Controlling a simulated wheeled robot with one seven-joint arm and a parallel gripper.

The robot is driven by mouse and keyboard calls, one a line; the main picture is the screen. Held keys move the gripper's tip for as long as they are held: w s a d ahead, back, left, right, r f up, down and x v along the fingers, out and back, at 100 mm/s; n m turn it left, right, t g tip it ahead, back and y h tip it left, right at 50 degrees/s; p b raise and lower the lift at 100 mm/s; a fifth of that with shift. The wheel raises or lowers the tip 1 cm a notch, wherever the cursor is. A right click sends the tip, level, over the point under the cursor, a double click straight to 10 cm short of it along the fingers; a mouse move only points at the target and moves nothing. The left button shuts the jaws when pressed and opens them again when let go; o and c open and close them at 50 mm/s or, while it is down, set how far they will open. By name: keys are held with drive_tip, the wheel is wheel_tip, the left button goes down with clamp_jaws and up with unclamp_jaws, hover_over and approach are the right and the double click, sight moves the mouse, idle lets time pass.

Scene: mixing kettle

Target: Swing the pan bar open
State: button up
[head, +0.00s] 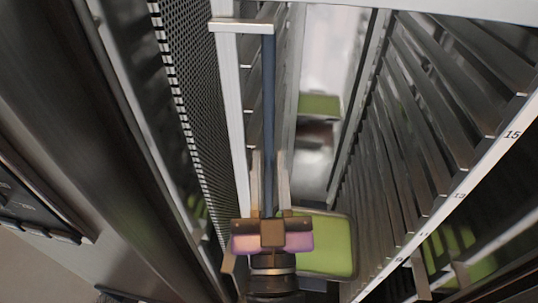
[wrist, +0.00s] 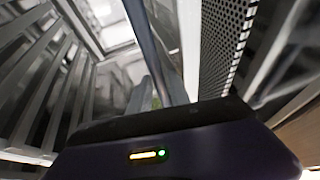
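The pan bar (head: 269,110) is a long, dark blue upright bar joined at the top to a light metal bracket (head: 242,25). It stands in front of the rack opening in the head view. It also crosses the upper middle of the wrist view (wrist: 148,40). My gripper (head: 269,160) is at the bar's lower visible part, with one finger on each side of it. The fingers look apart, with small gaps to the bar, so it looks open around it. The bar's lower end is hidden behind my gripper.
A slatted rack side with numbered rails (head: 445,190) stands on the right. A perforated metal panel (head: 190,90) stands on the left and shows in the wrist view (wrist: 222,45). A green-filled pan (head: 328,245) lies just right of my gripper, with another green patch (head: 320,105) deeper in.

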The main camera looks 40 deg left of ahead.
drive_tip(key=shift+w+a+r, duration=0.15)
drive_tip(key=shift+w+a, duration=0.05)
clamp_jaws()
